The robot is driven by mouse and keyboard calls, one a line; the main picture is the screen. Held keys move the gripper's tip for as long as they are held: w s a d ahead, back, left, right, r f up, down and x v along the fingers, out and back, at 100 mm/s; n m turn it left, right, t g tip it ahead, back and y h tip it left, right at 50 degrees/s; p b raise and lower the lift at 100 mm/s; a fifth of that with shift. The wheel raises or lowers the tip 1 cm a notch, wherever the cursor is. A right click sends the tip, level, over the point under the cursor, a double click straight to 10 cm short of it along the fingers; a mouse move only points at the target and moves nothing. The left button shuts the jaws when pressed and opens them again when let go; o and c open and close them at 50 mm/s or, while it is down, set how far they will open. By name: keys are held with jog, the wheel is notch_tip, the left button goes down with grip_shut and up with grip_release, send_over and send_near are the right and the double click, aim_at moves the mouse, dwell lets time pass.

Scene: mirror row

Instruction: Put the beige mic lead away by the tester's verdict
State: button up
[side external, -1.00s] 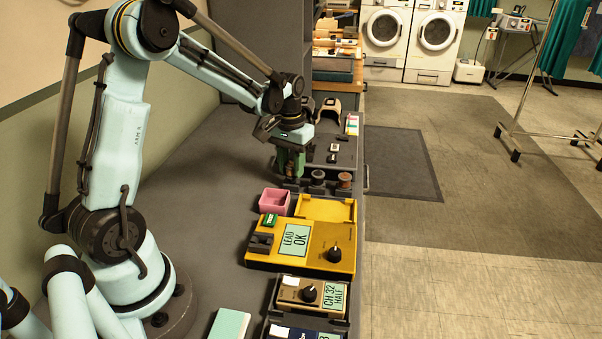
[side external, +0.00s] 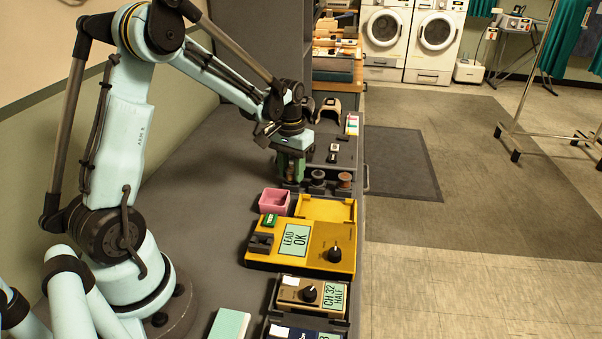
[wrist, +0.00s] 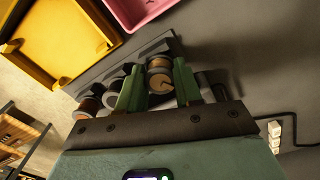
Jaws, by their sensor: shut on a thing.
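The beige mic lead, wound as a small spool, shows in the wrist view (wrist: 160,76) between my green fingers. My gripper (wrist: 158,88) is shut on it. In the side view my gripper (side external: 290,178) is low at the far-left end of the dark spool rack (side external: 303,187), and the lead is mostly hidden behind the fingers. I cannot tell whether the lead is seated in the rack or clear of it. The yellow tester (side external: 315,255) stands nearer the camera, and its screen (side external: 294,240) reads "LEAD OK".
Two other spools, a grey one (side external: 318,177) and a brown one (side external: 343,180), stand right of my gripper. A pink bin (side external: 274,204) and a yellow tray (side external: 325,208) lie between rack and tester. A "CH 32 HALF" box (side external: 311,294) stands nearer.

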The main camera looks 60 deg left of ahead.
jog(key=shift+f, duration=0.1)
jog(key=o, duration=1.2)
notch_tip(320, 180, up, 12)
jog(key=shift+r, duration=0.1)
jog(key=s+d+m+t, duration=0.1)
jog(key=s+d+t, duration=0.1)
jog(key=d, duration=0.3)
jog(key=s+d+m+t, duration=0.2)
jog(key=s+d, duration=0.3)
jog(key=s+d+f+m+t, duration=0.1)
jog(key=s+d+t, duration=0.2)
jog(key=d, duration=0.2)
jog(key=shift+s+d+f+m, duration=0.1)
jog(key=shift+s+m, duration=0.05)
jog(key=shift+m, duration=0.25)
